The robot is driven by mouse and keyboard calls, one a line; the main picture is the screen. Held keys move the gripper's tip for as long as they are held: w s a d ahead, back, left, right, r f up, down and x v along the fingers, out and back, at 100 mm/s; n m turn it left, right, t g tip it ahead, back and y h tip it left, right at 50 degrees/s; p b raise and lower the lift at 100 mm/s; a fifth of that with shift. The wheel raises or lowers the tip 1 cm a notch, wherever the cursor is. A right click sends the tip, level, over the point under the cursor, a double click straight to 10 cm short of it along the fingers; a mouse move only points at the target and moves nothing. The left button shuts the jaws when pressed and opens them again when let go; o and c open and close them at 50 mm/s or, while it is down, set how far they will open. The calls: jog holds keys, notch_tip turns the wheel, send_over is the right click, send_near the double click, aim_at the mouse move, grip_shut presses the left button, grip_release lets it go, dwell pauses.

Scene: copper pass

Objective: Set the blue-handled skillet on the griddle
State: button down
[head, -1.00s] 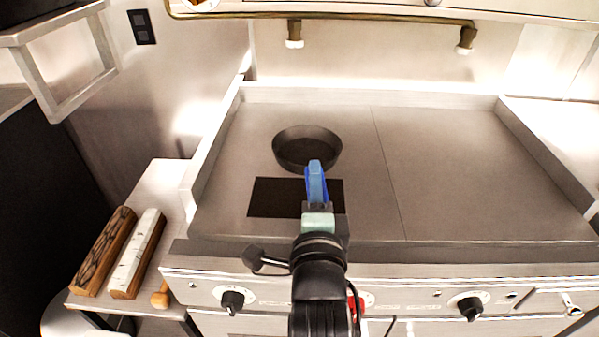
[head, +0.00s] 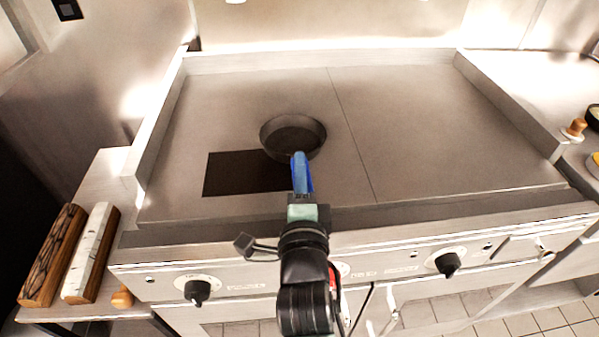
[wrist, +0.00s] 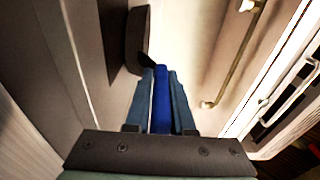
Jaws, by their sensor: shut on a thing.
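The blue-handled skillet has a dark round pan (head: 293,135) and a blue handle (head: 301,174). My gripper (head: 302,190) is shut on the handle, with the pan pointing away from me. The skillet appears over the griddle (head: 420,130), left of its seam; I cannot tell whether the pan touches the surface. In the head view the pan overlaps the far right corner of a black rectangle (head: 240,174) on the griddle. In the wrist view my fingers (wrist: 161,100) flank the blue handle, and the dark pan (wrist: 137,40) shows edge-on beyond them.
The griddle has raised side and back walls. A side shelf (head: 102,185) at left holds a dark-patterned block (head: 52,255) and a white-topped block (head: 90,253). Knobs (head: 447,263) line the front. The griddle's right half is clear.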

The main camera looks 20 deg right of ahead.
dwell(0.3)
jog(key=c, duration=1.1)
grip_release()
jog(key=shift+f, duration=0.2)
jog(key=shift+c, duration=0.2)
jog(key=o, duration=0.4)
jog(key=shift+r, duration=0.15)
jog(key=b+v, duration=0.1)
jog(key=v, duration=0.9)
jog(key=shift+s, duration=0.25)
jog(key=shift+v, duration=0.8)
